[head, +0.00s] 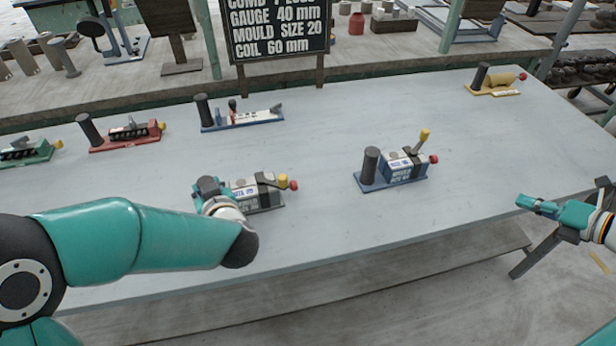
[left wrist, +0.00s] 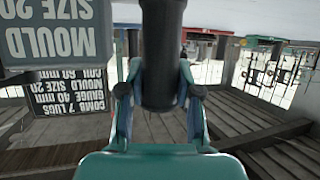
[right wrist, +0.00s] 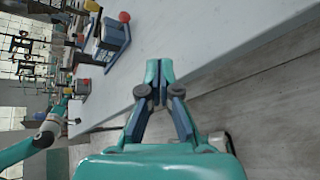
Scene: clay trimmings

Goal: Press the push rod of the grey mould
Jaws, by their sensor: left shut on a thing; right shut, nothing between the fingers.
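The grey mould (head: 246,196) lies on the table with a yellow knob (head: 283,181) and a red knob (head: 293,186) at its right end; the red knob looks like the push rod's end. My left gripper (head: 208,188) is shut on the dark upright post (left wrist: 162,50) at the mould's left end. The left wrist view shows the post between the fingers and the mould's label face (left wrist: 55,40) beside it. My arm hides part of the mould. My right gripper (head: 532,204) is shut and empty, apart from the mould, by the table's right front edge.
A blue mould (head: 402,172) with a raised yellow-ended lever stands to the right. Red (head: 125,135), green (head: 30,152), white-topped blue (head: 245,118) and yellow (head: 492,88) devices stand farther off. A sign board (head: 277,30) stands behind. The table (head: 330,225) is clear between the grey and blue moulds.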

